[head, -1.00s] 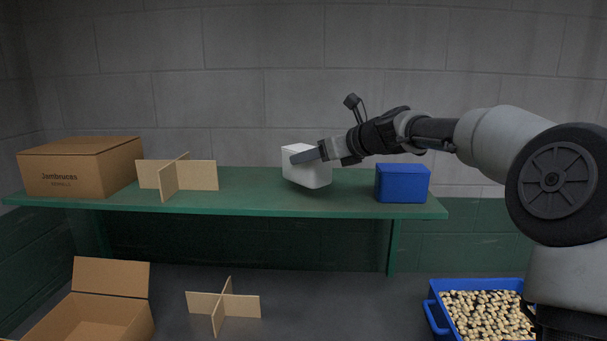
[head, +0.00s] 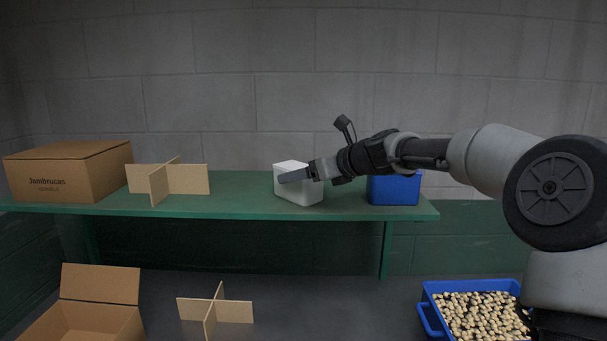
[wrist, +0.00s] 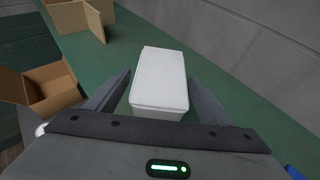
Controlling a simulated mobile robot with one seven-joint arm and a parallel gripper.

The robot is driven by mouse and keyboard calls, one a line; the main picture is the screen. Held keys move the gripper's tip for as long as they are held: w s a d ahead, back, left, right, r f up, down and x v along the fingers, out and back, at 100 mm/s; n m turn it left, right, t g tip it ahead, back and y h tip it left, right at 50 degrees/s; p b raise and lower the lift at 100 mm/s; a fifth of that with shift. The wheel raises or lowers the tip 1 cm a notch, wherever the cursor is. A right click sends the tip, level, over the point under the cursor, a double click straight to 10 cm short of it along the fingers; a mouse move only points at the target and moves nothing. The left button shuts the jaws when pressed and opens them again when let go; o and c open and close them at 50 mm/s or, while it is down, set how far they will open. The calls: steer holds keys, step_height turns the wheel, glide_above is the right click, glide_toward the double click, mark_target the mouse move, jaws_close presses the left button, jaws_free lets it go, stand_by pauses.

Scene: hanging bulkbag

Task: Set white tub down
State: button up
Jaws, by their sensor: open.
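The white tub (head: 298,191) stands upright on the green shelf (head: 235,208), between the cardboard divider and the blue box. In the wrist view the tub (wrist: 160,82) lies between my two spread fingers (wrist: 159,90), with narrow gaps showing on both sides. The far finger is hidden in the head view.
A closed carton (head: 68,172) and a divider (head: 168,180) are left on the shelf. A blue box (head: 395,190) is close on the right, partly behind my wrist. Below are an open carton (head: 100,285), another divider (head: 215,309) and a blue crate (head: 428,318) of small pale pieces.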

steer(key=shift+r, duration=0.1)
steer(key=b+v, duration=0.1)
steer(key=v, duration=1.1)
steer(key=shift+b, duration=0.3)
steer(key=s+a+f+n+g+h, duration=0.1)
steer(key=s+f+n+g+h, duration=0.1)
steer(key=s+f+n+h, duration=0.5)
steer(key=s+d+f+n+p, duration=0.1)
steer(key=s+d+f+n, duration=0.1)
steer(key=s+n, duration=0.4)
steer(key=s+d+f+n+g+h+p, duration=0.1)
steer(key=s+n, duration=0.5)
steer(key=s, duration=0.7)
steer(key=s+d+f+n+h+p, duration=0.1)
steer(key=s+d+f+n, duration=0.2)
steer(key=s+d+n, duration=0.2)
steer(key=s+n, duration=0.2)
steer(key=s, duration=0.2)
steer(key=shift+s+d+f+g, duration=0.2)
steer(key=shift+d+f+g, duration=0.05)
steer(key=shift+g, duration=0.15)
